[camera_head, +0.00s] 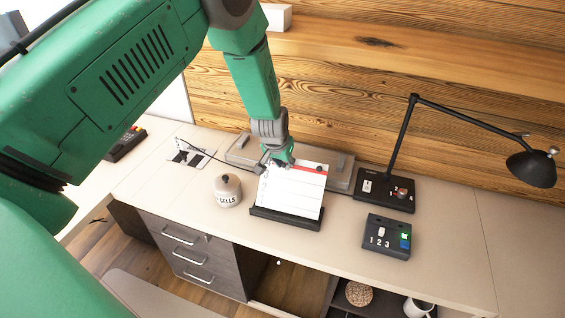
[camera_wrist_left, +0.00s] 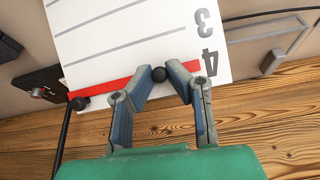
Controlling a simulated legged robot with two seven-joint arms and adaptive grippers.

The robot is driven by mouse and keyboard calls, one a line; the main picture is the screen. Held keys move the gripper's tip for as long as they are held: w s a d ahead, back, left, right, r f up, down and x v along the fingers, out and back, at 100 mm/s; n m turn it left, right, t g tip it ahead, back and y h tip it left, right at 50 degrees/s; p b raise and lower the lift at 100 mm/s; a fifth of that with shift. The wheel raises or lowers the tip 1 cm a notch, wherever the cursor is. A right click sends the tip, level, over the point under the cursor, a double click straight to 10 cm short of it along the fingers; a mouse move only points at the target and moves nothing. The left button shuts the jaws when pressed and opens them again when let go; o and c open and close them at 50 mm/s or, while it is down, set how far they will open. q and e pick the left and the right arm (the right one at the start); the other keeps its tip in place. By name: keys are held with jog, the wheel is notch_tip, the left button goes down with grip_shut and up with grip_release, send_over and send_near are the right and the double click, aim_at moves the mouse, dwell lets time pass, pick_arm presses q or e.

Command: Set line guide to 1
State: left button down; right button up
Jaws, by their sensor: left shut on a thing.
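A white lined board (camera_head: 291,194) leans in a black stand (camera_head: 286,218) on the desk. A red line guide (camera_head: 308,170) crosses it near its top edge, with a dark knob (camera_head: 319,168) at its right end. In the left wrist view the board (camera_wrist_left: 130,30) appears upside down with the numbers 3 and 4 showing. The red guide (camera_wrist_left: 95,91) lies level with the 4. My left gripper (camera_head: 280,163) is at the guide's left end. In the left wrist view its fingers (camera_wrist_left: 173,77) are shut on the guide's round black knob (camera_wrist_left: 178,69).
A jar marked CELLS (camera_head: 228,190) stands left of the board. A grey box (camera_head: 341,174) lies behind it. To the right are a black lamp (camera_head: 530,166) and a switch box numbered 1 2 3 (camera_head: 387,237). The plank wall (camera_head: 350,110) rises behind the desk.

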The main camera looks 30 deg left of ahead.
pick_arm(q)
jog(key=b, duration=0.2)
send_over(276, 207)
jog(key=w, duration=0.2)
notch_tip(276, 207, down, 5)
jog(key=shift+d+f, duration=0.1)
jog(key=s+f, duration=0.1)
jog(key=f, duration=0.1)
jog(key=s+f+b, duration=0.1)
jog(key=s+f, duration=0.1)
jog(key=shift+a, duration=0.2)
jog(key=shift+s+a+f, duration=0.15)
jog(key=shift+s+a, duration=0.05)
jog(key=shift+s, duration=0.05)
pick_arm(e)
notch_tip(276, 207, down, 3)
jog(key=shift+a+f, duration=0.1)
pick_arm(q)
jog(key=shift+d, duration=0.2)
jog(key=c, duration=1.5)
grip_release()
jog(key=shift+d, duration=0.25)
jog(key=shift+c, duration=0.2)
jog(key=shift+r, duration=0.2)
pick_arm(e)
jog(key=shift+d+f, duration=0.1)
jog(key=shift+d, duration=0.35)
